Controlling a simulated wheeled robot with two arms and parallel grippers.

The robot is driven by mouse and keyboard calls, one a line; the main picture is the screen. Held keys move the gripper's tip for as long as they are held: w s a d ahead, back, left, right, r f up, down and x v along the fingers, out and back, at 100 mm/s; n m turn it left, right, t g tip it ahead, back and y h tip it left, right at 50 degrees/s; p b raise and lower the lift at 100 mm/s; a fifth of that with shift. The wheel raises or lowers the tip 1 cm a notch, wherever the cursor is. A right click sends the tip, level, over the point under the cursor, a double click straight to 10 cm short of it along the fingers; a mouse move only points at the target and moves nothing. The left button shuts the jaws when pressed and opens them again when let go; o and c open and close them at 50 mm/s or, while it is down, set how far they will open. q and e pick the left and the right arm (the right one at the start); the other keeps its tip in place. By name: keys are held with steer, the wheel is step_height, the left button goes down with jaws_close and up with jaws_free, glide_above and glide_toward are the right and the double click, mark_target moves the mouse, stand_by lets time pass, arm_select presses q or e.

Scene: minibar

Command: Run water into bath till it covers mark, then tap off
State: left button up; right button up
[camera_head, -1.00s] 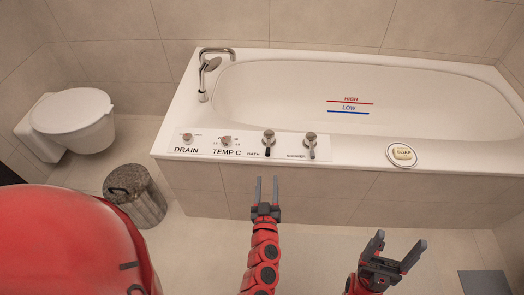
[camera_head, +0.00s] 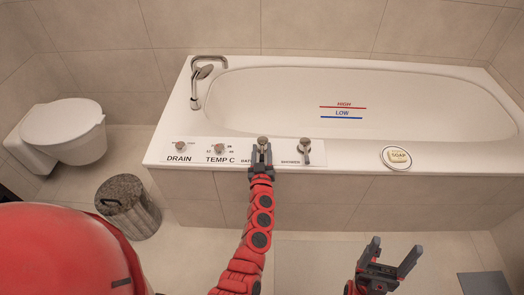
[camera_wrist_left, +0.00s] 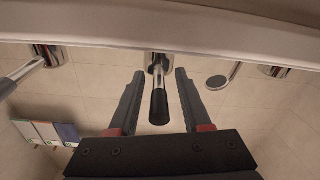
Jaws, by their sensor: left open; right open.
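The white bath (camera_head: 300,68) shows a red HIGH line (camera_head: 343,107) and a blue LOW line (camera_head: 341,117) on its inner wall. I see no water in it. The chrome spout (camera_head: 200,75) stands at its left end. My left gripper (camera_head: 261,155) is open at the BATH tap (camera_head: 263,141). In the left wrist view the tap's black-tipped lever (camera_wrist_left: 159,104) sits between my left gripper's (camera_wrist_left: 156,90) open fingers, with gaps on both sides. My right gripper (camera_head: 385,262) is open and empty, low in front of the bath.
The DRAIN knob (camera_head: 180,146) and TEMP knob (camera_head: 219,149) are left of the BATH tap; the SHOWER tap (camera_head: 304,149) is right. A soap dish (camera_head: 397,167) lies on the front rim. A bin (camera_head: 128,209) and toilet (camera_head: 62,125) stand left.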

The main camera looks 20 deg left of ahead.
arm_select(q)
steer(key=shift+r, duration=0.1)
jaws_close()
